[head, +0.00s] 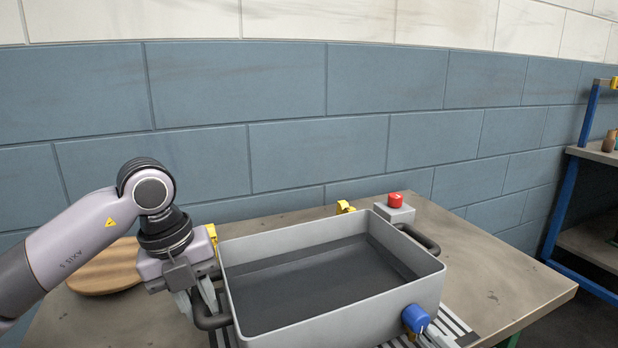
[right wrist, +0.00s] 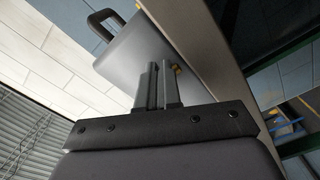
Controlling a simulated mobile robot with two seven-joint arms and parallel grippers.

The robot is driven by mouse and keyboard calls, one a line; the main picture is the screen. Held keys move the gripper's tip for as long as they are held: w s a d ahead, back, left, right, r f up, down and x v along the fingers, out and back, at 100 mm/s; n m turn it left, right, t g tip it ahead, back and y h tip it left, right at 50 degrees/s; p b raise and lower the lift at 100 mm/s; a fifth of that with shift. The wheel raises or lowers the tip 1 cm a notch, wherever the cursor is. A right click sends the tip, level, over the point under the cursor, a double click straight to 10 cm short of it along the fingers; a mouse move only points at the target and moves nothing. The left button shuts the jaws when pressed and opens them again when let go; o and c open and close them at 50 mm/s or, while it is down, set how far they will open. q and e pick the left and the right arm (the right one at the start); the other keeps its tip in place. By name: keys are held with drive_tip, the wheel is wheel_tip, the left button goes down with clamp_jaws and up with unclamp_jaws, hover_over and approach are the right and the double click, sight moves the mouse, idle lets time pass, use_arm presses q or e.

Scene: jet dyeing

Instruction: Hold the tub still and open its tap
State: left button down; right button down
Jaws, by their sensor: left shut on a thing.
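The grey rectangular tub (head: 330,322) stands on the table with a dark interior and a dark loop handle at each end. My left gripper (head: 205,305) is shut on the tub's left handle (head: 213,322). The tap (head: 416,318), with a blue knob, is on the tub's front wall near the right corner. My right gripper (right wrist: 160,75) has its fingers together, with no clear gap, in front of the tub wall (right wrist: 135,62). Pale fingertips show just right of the tap in the head view. A small brassy piece shows beside the fingertips; contact is unclear.
A red button on a grey box (head: 395,203) stands behind the tub's right end. A round wooden board (head: 105,272) lies at the left. The table (head: 505,265) is clear at right; a blue-framed shelf (head: 570,195) stands beyond.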

use_arm(q)
drive_tip(key=shift+s+d, duration=0.1)
drive_tip(key=shift+d, duration=0.3)
use_arm(e)
drive_tip(key=shift+s+a+r, duration=0.15)
drive_tip(key=shift+a+r, duration=0.15)
drive_tip(key=shift+a, duration=0.05)
drive_tip(key=shift+d+r, duration=0.4)
drive_tip(key=shift+r, duration=0.15)
drive_tip(key=shift+w+r, duration=0.15)
drive_tip(key=shift+w, duration=0.05)
use_arm(q)
drive_tip(key=shift+a, duration=0.1)
use_arm(e)
drive_tip(key=shift+d, duration=0.15)
drive_tip(key=shift+w+d, duration=0.15)
drive_tip(key=shift+d, duration=0.2)
use_arm(q)
drive_tip(key=shift+a, duration=0.15)
use_arm(e)
drive_tip(key=v, duration=0.6)
drive_tip(key=shift+d, duration=0.1)
